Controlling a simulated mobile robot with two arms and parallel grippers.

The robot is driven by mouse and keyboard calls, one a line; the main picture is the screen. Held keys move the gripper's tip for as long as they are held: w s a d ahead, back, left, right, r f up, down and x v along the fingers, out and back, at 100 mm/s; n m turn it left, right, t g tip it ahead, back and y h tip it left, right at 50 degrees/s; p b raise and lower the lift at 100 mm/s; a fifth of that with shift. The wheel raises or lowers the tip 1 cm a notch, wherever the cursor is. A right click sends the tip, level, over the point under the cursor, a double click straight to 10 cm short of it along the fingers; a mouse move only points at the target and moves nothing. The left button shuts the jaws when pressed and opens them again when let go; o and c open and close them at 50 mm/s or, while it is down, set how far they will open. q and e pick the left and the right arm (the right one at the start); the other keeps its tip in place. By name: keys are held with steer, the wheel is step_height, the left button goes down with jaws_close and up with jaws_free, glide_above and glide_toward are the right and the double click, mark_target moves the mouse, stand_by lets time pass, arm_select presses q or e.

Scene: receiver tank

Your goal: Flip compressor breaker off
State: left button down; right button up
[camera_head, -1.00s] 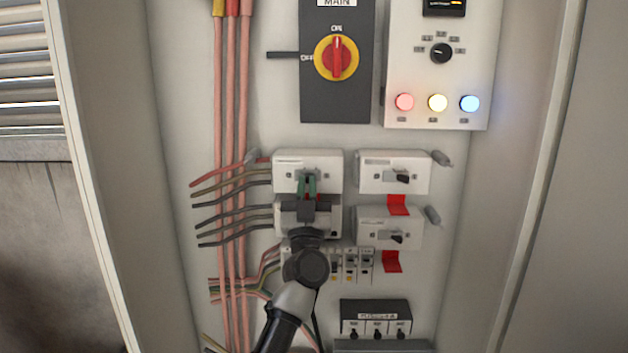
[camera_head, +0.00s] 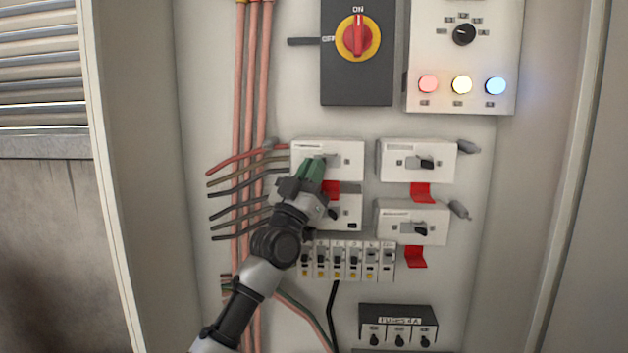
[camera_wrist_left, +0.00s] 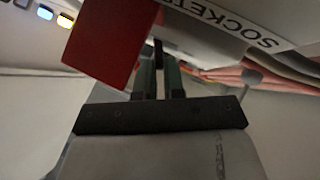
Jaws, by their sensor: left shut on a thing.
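Four white breaker boxes stand in two columns; their labels are too small to read in the head view, so I cannot tell which is the compressor one. My left gripper (camera_head: 317,168) reaches up from below left to the upper left breaker (camera_head: 348,148). Its green fingers are shut on the dark breaker lever (camera_wrist_left: 158,55), seen between them in the left wrist view; the fingers partly hide it in the head view. A white face beside it bears a "SOCKET" label (camera_wrist_left: 242,30). A red tab (camera_head: 331,188) hangs below this breaker. My right gripper is not in view.
The lower left breaker (camera_head: 349,212) is partly behind my gripper. Two breakers (camera_head: 417,160) stand to the right, with red tabs below. Small breakers (camera_head: 346,262) run beneath. Cables (camera_head: 245,100) lie left. The main switch (camera_head: 357,38) and lit lamps (camera_head: 461,85) are above.

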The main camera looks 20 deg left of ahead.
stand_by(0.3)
arm_select(q)
steer(key=c, duration=1.5)
jaws_free()
steer(key=b+v, duration=0.3)
steer(key=v, duration=0.7)
steer(key=shift+s+f+b, duration=0.25)
steer(key=shift+b, duration=0.1)
steer(key=shift+a, duration=0.1)
